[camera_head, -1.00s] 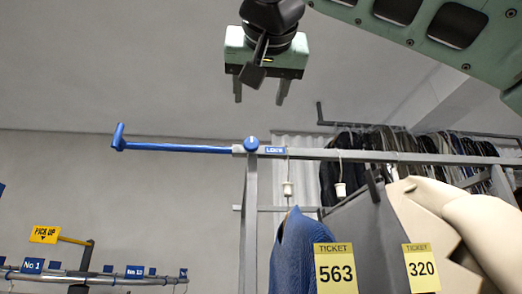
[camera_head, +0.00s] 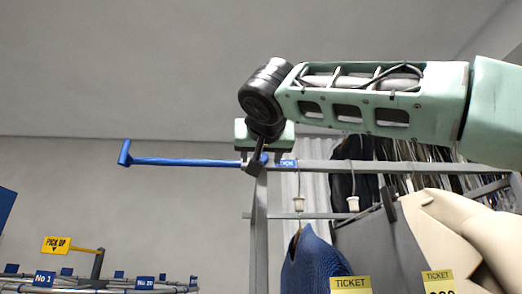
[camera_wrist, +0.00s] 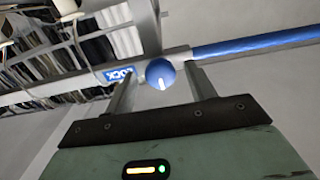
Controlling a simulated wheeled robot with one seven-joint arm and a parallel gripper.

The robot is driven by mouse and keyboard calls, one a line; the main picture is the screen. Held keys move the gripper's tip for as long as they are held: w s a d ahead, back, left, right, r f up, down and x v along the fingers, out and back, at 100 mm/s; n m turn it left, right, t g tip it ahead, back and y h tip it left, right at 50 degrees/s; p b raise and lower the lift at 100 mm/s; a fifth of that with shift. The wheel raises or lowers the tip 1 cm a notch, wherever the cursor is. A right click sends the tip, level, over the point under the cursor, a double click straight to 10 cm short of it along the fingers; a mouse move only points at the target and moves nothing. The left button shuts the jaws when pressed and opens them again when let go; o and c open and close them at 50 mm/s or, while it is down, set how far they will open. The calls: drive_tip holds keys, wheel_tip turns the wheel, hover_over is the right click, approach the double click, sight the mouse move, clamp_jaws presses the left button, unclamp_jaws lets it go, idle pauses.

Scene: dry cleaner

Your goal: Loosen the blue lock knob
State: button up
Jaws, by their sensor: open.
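The blue lock knob (camera_wrist: 160,73) is round with a white mark and sits on the grey rail, beside a blue label reading LOCK (camera_wrist: 119,74). In the wrist view my gripper (camera_wrist: 158,80) is open, with one finger on each side of the knob. I cannot tell whether the fingers touch it. In the head view my gripper (camera_head: 258,160) is at the left end of the rail and mostly hides the knob. A blue rod (camera_head: 185,161) with an upturned end reaches left from the rail.
Garments with yellow tickets (camera_head: 350,285) hang below the rail (camera_head: 400,167) at right. A grey upright (camera_head: 260,220) stands under the knob. A numbered conveyor rail (camera_head: 60,289) and a yellow pick-up sign (camera_head: 56,244) are at lower left. The space above the blue rod is clear.

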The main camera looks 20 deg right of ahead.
drive_tip(key=shift+w, duration=0.2)
drive_tip(key=shift+c, duration=0.3)
drive_tip(key=c, duration=0.9)
